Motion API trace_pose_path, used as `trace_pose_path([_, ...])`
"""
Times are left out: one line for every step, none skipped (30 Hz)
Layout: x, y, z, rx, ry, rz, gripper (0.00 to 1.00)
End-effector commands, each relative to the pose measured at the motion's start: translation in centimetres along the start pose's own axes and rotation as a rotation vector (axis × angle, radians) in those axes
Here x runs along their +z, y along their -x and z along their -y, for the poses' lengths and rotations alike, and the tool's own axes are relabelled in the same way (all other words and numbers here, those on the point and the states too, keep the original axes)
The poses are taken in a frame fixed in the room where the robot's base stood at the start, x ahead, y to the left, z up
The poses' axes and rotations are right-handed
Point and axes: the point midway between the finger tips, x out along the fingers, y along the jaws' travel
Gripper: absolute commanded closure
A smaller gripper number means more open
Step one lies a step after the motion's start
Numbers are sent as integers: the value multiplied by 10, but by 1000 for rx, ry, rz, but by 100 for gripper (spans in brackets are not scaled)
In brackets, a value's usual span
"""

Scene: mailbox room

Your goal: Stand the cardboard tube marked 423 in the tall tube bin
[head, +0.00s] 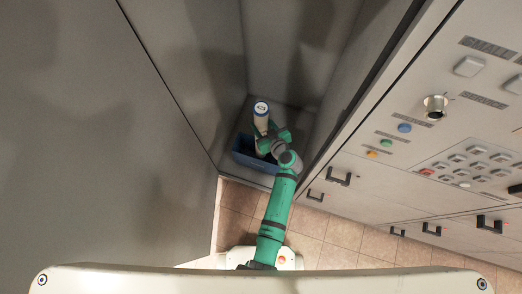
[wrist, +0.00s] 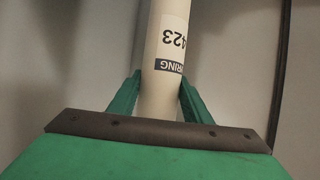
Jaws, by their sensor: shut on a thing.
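The cream cardboard tube (head: 261,122) has its end marked 423 facing the head camera. In the wrist view the tube (wrist: 163,75) carries a white label that reads 423 upside down. My gripper (head: 267,134) is shut on the tube, with a green finger on each side in the wrist view (wrist: 162,88). The blue tube bin (head: 242,158) is in the corner below my gripper. The tube stands roughly upright over the bin opening. My gripper and arm cover part of the bin, and I cannot tell whether the tube's lower end is inside it.
Grey walls close in on the bin from the left and behind. On the right is a panel with coloured buttons (head: 404,128), a round metal fitting (head: 435,106) and black handles (head: 338,176). Tiled floor (head: 310,235) lies open in front of the bin.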

Motion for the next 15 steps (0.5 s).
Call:
trace_pose_path([8,-3,0,2,-4,3,99])
trace_pose_path([11,-4,0,3,-3,2,99])
trace_pose_path([16,-6,1,2,-4,3,99])
trace_pose_path([19,-8,1,2,-3,4,99])
trace_pose_path([23,-10,2,1,-2,4,99])
trace_pose_path([29,-13,2,1,-3,4,99])
trace_pose_path([34,-15,2,1,-3,5,99])
trace_pose_path([39,-18,3,0,-3,5,99])
trace_pose_path([45,-21,3,-1,-3,6,99])
trace_pose_path([50,-23,3,0,-3,5,99])
trace_pose_path([54,-25,3,0,-3,5,99])
trace_pose_path([58,-27,3,1,-3,5,99])
trace_pose_path([61,-28,3,1,-2,4,99])
trace_pose_path([63,-30,2,1,-1,4,99])
trace_pose_path([66,-31,3,0,-1,4,99])
